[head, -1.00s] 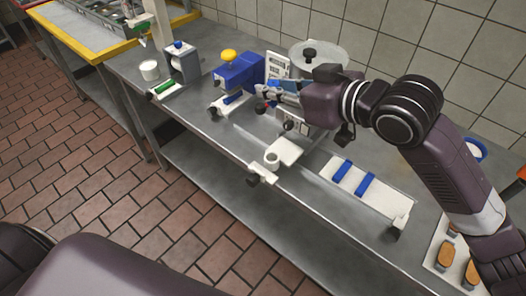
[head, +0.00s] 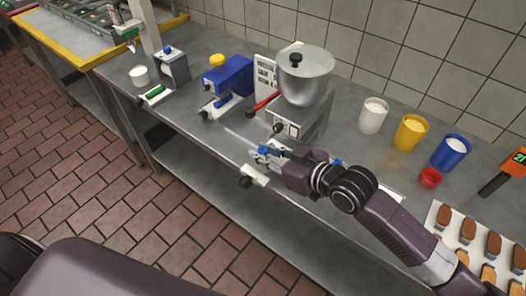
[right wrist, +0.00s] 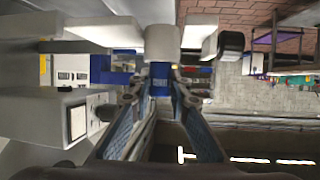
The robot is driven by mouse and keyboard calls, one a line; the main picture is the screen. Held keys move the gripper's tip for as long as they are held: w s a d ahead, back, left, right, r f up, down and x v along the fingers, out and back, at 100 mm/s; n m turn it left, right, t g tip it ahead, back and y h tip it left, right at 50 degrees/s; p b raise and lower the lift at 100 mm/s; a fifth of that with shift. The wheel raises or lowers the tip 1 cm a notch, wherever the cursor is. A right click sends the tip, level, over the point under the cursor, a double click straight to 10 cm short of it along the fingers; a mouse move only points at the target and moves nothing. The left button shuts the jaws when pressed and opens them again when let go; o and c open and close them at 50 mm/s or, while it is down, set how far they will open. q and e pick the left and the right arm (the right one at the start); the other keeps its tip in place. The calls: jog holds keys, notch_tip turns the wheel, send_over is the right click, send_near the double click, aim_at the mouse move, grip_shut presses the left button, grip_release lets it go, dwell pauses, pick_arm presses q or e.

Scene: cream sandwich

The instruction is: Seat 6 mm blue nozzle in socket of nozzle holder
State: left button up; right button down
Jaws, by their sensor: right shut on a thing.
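The blue nozzle (right wrist: 160,80) is between the fingertips of my right gripper (right wrist: 160,97) in the right wrist view. In the head view, that gripper (head: 270,155) is at the white nozzle holder (head: 256,176) by the bench's front edge, with a bit of blue at its tips. The holder's white round socket (right wrist: 162,44) is straight beyond the nozzle in the wrist view. Nozzle and socket look lined up and very close. I cannot tell whether the nozzle is inside the socket. The gripper hides most of the holder in the head view. My left gripper is not in view.
A machine with a metal hopper (head: 305,75) stands behind the gripper. A blue machine (head: 233,79) with a yellow knob is left of it. White (head: 373,115), yellow (head: 411,132) and blue (head: 451,151) tubs stand at right. A tray (head: 436,222) of biscuits is at far right.

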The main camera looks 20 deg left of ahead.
jog(key=shift+f, duration=0.2)
jog(key=shift+f, duration=0.15)
jog(key=c, duration=1.8)
grip_release()
jog(key=shift+f, duration=0.15)
jog(key=shift+r, duration=0.35)
jog(key=shift+b+v, duration=0.95)
jog(key=shift+v, duration=5.1)
jog(key=shift+a, duration=0.1)
